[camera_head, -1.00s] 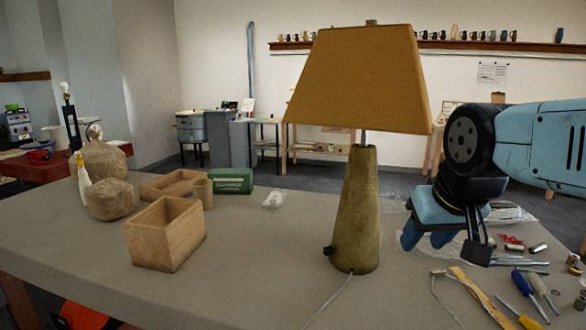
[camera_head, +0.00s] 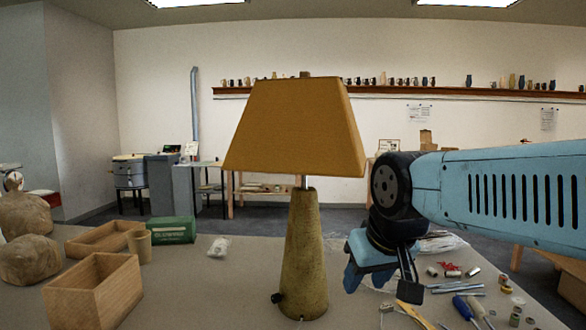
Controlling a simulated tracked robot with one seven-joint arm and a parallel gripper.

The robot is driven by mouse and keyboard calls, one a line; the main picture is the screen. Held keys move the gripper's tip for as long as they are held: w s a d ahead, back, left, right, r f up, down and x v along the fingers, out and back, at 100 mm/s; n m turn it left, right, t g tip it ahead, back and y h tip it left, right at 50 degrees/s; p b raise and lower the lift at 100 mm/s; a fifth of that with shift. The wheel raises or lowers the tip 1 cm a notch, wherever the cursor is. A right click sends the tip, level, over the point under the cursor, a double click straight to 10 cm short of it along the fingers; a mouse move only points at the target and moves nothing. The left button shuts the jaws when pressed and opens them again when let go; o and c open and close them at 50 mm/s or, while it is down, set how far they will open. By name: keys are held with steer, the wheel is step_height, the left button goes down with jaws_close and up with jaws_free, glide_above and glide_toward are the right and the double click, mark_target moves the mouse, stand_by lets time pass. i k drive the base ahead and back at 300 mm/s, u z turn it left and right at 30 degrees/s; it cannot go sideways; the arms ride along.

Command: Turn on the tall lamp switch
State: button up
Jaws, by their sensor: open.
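The tall lamp has an orange-brown shade (camera_head: 295,128) and a tapered olive-brown base (camera_head: 305,250), standing upright on the table. Its small black switch (camera_head: 277,298) sticks out low on the left side of the base. The lamp is unlit as far as I can tell. My gripper (camera_head: 378,282) is open and empty, pointing down just right of the lamp base, on the side away from the switch. It appears apart from the lamp; the exact depth gap is hard to judge.
An open wooden box (camera_head: 95,290), a green box (camera_head: 171,229) and brown paper-wrapped shapes (camera_head: 28,258) stand left on the table. Screwdrivers (camera_head: 470,310) and small parts lie at right, near my gripper. The table (camera_head: 205,290) is clear between the wooden box and the lamp.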

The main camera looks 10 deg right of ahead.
mark_target(277, 298)
steer(key=k, duration=1.3)
steer(key=u, duration=0.55)
steer(key=i, duration=1.55)
steer(key=z, duration=0.55)
